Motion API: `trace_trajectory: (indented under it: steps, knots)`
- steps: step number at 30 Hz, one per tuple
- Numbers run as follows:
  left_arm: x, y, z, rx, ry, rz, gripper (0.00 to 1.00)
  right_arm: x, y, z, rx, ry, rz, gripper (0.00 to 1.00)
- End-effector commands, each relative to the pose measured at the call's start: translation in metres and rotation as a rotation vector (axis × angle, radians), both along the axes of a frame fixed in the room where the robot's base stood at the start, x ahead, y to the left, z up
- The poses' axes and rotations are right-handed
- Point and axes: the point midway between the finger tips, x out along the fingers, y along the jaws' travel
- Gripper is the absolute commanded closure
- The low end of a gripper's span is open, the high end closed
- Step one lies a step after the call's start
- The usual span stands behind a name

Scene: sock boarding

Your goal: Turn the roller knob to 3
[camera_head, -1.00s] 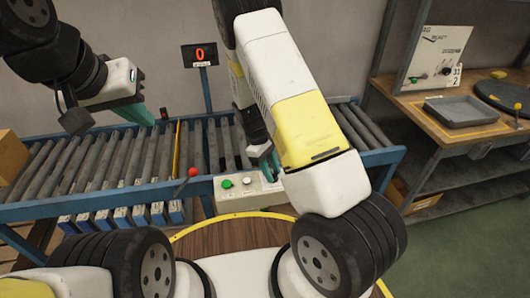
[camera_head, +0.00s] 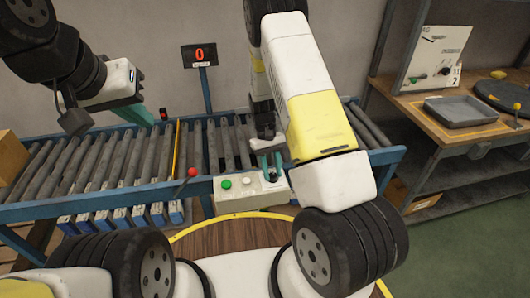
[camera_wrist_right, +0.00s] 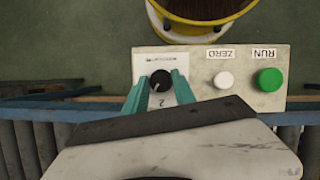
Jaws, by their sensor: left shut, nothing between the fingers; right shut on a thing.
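The roller knob (camera_wrist_right: 160,80) is a black round dial on a pale plate of the control box (camera_head: 232,203). A digit that looks like 2 is printed below it in the right wrist view; its pointer setting is too small to read surely. My right gripper (camera_wrist_right: 159,88) has its teal fingers on both sides of the knob and is shut on it; in the head view the gripper (camera_head: 268,170) is at the box's right end. My left gripper (camera_head: 143,116) is shut and empty above the conveyor at the left.
A white ZERO button (camera_wrist_right: 223,80) and a green RUN button (camera_wrist_right: 269,79) sit beside the knob. A display (camera_head: 199,55) reads 0. A red-balled lever (camera_head: 193,172) stands left of the box. The roller conveyor (camera_head: 105,165) runs behind. A workbench with a grey tray (camera_head: 460,111) is at right.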

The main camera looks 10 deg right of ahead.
Motion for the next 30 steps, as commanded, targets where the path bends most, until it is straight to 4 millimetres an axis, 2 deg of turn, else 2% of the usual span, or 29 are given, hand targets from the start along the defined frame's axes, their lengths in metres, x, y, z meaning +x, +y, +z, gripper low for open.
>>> trace_trajectory:
  steps: [12, 28, 29, 30]
  knots:
    - [0.0, 0.0, 0.0, 0.0, 0.0, 0.0, 1.0, 0.0011, -0.0013, 0.0006, 0.0, -0.003, -0.186, 1.0]
    - [0.0, 0.0, 0.0, 0.0, 0.0, 0.0, 1.0, 0.0012, -0.0012, 0.0005, 0.001, -0.003, -0.211, 1.0]
    - [0.0, 0.0, 0.0, 0.0, 0.0, 0.0, 1.0, 0.0012, -0.0012, 0.0005, 0.001, -0.003, -0.211, 0.65]
    - [0.0, 0.0, 0.0, 0.0, 0.0, 0.0, 1.0, 0.0011, -0.0012, 0.0004, 0.0, -0.003, -0.211, 0.57]
